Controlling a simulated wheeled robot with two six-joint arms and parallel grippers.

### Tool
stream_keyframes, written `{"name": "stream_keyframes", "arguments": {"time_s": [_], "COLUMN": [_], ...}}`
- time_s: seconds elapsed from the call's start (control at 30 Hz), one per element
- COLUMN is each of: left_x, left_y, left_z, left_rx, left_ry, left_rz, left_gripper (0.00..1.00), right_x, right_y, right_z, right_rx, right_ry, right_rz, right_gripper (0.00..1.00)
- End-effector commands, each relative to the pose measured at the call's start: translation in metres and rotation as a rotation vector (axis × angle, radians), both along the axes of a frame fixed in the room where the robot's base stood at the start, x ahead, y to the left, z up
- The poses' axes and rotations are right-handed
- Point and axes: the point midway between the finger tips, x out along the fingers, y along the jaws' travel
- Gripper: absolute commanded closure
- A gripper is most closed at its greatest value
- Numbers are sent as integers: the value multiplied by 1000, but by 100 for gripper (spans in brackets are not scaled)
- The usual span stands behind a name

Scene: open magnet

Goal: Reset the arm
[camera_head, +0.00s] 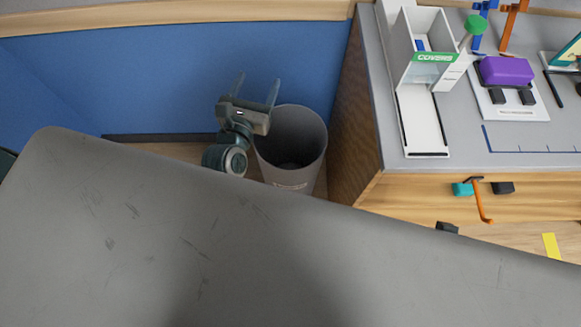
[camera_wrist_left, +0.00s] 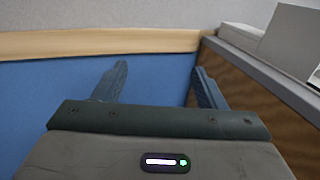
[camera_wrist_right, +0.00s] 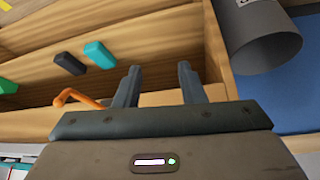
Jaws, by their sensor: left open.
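My left gripper (camera_head: 256,85) is raised beside the grey bin, in front of the blue wall panel. Its two fingers point up and stand apart with nothing between them. In the left wrist view the open left gripper (camera_wrist_left: 160,68) faces the blue panel. My right gripper shows in the right wrist view (camera_wrist_right: 159,70). Its fingers are apart and empty, over the wooden front of the bench, near an orange hook (camera_wrist_right: 76,97). I cannot make out the right gripper in the head view.
The open grey bin (camera_head: 291,146) stands beside the bench. The grey bench top (camera_head: 380,90) carries a white covers dispenser (camera_head: 423,110) and a purple block (camera_head: 506,70). Teal (camera_head: 462,189) and dark (camera_head: 503,187) blocks are at its front. A broad grey surface fills the foreground.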

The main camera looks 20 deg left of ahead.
Motion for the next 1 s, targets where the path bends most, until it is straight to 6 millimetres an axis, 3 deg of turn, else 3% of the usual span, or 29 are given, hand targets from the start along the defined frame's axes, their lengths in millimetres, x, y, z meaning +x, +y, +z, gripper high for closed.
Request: {"name": "stream_keyframes", "arguments": {"time_s": [0.33, 0.47, 0.57, 0.77, 0.87, 1.0], "left_x": [0, 3, 7, -9, -32, -82], "left_y": [0, -3, -7, -12, -9, 3], "left_z": [-1, -25, -76, -225, -298, -393], "left_rx": [2, 83, 261, 817, 1100, 1476], "left_ry": [1, 43, 129, 353, 444, 531], "left_rz": [0, -11, -42, -219, -361, -615], "left_gripper": [35, 35, 35, 35, 35, 35], "right_x": [0, 4, 10, 13, 4, -19], "right_y": [0, -2, -6, -20, -27, -36], "right_z": [-1, -20, -59, -174, -231, -305], "right_rx": [0, -2, -6, -20, -29, -40], "right_ry": [0, 15, 40, 109, 144, 192], "right_rz": [0, -4, -13, -35, -45, -56], "right_gripper": [64, 64, 64, 64, 64, 64]}}
